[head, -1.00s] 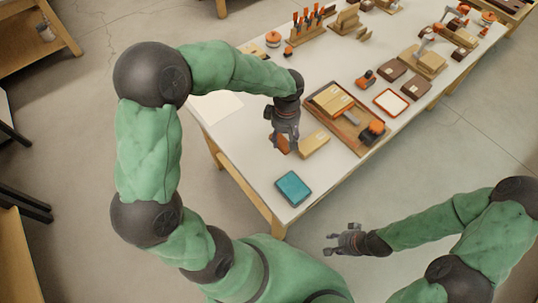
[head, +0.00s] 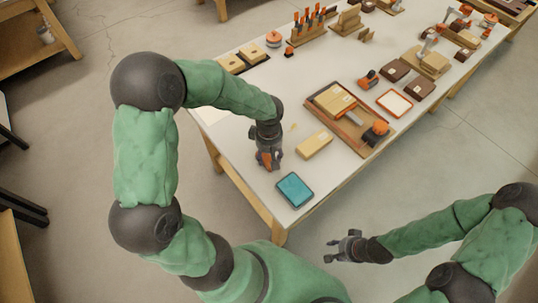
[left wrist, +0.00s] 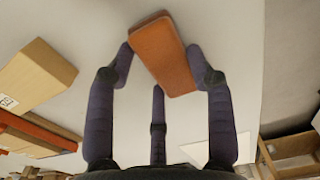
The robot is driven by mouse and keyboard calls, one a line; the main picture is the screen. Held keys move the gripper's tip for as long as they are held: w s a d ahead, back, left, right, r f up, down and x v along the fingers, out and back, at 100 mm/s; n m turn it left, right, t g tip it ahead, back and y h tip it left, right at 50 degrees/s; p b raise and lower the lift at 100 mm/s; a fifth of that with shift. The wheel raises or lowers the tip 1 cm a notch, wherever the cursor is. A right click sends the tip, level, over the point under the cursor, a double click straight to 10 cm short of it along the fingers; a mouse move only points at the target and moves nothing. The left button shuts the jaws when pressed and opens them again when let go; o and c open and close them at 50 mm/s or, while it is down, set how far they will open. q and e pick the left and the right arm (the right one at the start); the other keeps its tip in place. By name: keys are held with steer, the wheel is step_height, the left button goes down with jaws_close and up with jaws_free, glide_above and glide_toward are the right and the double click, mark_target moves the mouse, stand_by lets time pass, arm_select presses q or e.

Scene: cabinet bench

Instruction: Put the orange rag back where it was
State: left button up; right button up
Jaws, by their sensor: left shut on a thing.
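The orange rag (left wrist: 164,54), a folded orange-brown block, is between the fingers of my left gripper (left wrist: 160,72) in the left wrist view. The gripper is shut on it, with a finger at each side. In the head view, my left gripper (head: 268,163) points down at the near left part of the white table, and a bit of the rag (head: 264,157) shows among its fingers. The gap between rag and tabletop is hard to judge. My right gripper (head: 334,248) is open and empty, off the table's near edge.
A tan box (head: 314,145) lies right of my left gripper and a teal tablet (head: 294,189) lies in front. A wooden tray (head: 347,135) with boxes and tools stands beyond. The white tabletop (head: 250,185) is bare along the left edge.

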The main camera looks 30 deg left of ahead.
mark_target(269, 157)
arm_select(q)
steer(key=shift+f, duration=0.1)
steer(key=o, duration=1)
steer(key=shift+r, duration=0.25)
step_height(269, 157, up, 12)
steer(key=p, duration=0.4)
steer(key=shift+f, duration=0.1)
